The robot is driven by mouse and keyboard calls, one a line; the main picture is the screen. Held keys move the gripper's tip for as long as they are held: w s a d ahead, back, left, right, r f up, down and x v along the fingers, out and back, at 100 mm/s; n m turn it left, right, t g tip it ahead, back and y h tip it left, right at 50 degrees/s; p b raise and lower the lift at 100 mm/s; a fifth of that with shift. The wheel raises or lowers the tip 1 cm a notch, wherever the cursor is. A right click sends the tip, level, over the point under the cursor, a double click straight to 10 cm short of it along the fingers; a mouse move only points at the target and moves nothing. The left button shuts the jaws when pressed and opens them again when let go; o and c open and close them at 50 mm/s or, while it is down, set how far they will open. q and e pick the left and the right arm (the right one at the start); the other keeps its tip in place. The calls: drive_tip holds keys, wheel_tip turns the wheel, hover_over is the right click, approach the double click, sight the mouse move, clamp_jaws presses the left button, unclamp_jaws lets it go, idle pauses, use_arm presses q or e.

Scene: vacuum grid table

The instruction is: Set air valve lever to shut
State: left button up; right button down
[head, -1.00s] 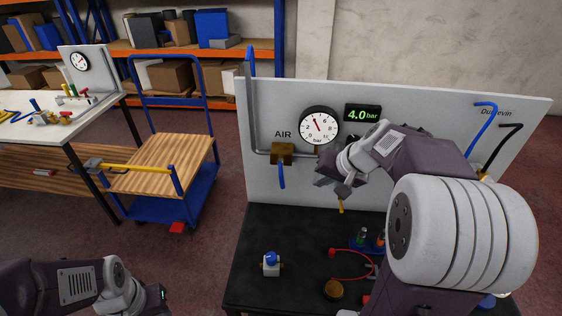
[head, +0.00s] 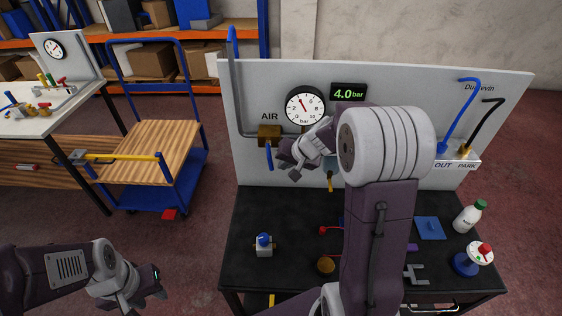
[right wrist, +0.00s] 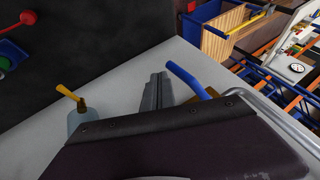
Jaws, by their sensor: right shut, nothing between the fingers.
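The air valve (head: 269,131) is a brass block on the upright panel under the word AIR. Its blue lever (head: 269,157) points down, crosswise to the level pipe. My right gripper (head: 284,162) is shut and empty, just right of the blue lever. In the right wrist view the shut fingers (right wrist: 156,92) lie beside the blue lever (right wrist: 189,81); I cannot tell whether they touch it. My left gripper (head: 152,287) is low at the left, away from the panel; its jaw opening is unclear.
A dial gauge (head: 305,106) and a 4.0 bar display (head: 349,94) sit above the valve. A yellow lever (head: 330,181) hangs to the right. The dark table (head: 240,215) holds a blue-topped fitting (head: 264,245), a white bottle (head: 469,216) and other small parts.

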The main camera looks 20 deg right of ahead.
drive_tip(key=shift+w+a+f, duration=0.2)
drive_tip(key=shift+w+a, duration=0.25)
drive_tip(key=shift+w, duration=0.15)
drive_tip(key=a+b, duration=0.1)
drive_tip(key=b, duration=0.3)
drive_tip(key=shift+w+f+y, duration=0.1)
drive_tip(key=shift+f+y, duration=0.05)
drive_tip(key=shift+y, duration=0.15)
drive_tip(key=shift+f, duration=0.1)
